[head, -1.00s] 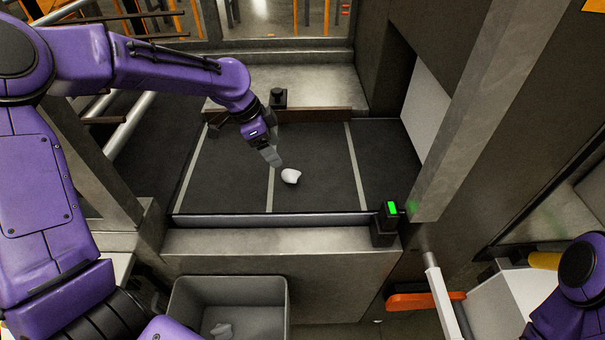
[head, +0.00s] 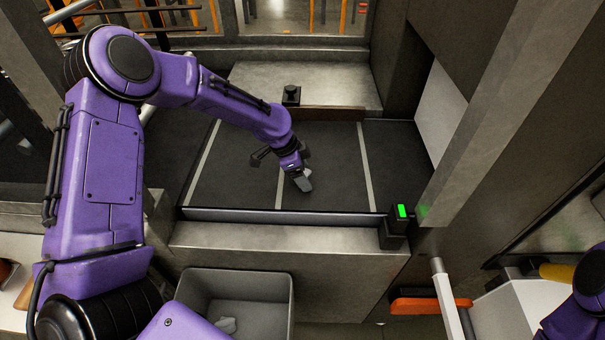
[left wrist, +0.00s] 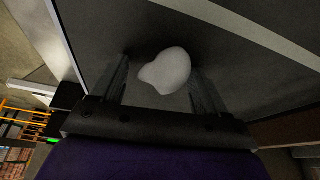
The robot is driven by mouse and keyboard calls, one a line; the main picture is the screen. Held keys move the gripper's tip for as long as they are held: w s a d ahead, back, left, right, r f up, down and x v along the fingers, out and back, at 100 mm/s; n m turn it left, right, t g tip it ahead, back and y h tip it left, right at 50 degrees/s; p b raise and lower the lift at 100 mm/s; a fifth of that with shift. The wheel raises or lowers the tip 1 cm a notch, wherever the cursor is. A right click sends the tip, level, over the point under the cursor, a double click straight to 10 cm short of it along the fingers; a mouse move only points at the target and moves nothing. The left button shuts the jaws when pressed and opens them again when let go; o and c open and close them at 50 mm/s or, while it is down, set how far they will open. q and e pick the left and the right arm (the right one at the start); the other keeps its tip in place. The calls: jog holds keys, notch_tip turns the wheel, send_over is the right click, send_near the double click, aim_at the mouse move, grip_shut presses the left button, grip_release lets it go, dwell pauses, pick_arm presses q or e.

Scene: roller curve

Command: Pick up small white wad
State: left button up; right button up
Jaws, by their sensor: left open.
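The small white wad (left wrist: 166,71) lies on the dark belt and shows in the left wrist view between my two left fingers. My left gripper (head: 304,184) points down over the belt near its front edge; it also shows in the left wrist view (left wrist: 158,85). It is open, one finger on each side of the wad, and I cannot tell whether either finger touches it. In the head view the gripper hides most or all of the wad. My right gripper is not in view; only a part of my right arm shows at the lower right.
The dark belt (head: 335,160) has pale stripes across it and a low metal edge in front. A grey bin (head: 283,312) with a pale lump inside stands below. A black post with a green light (head: 402,211) stands at the belt's right front corner. Walls close the right side.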

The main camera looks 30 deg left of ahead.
pick_arm(q)
jog(key=c, duration=1)
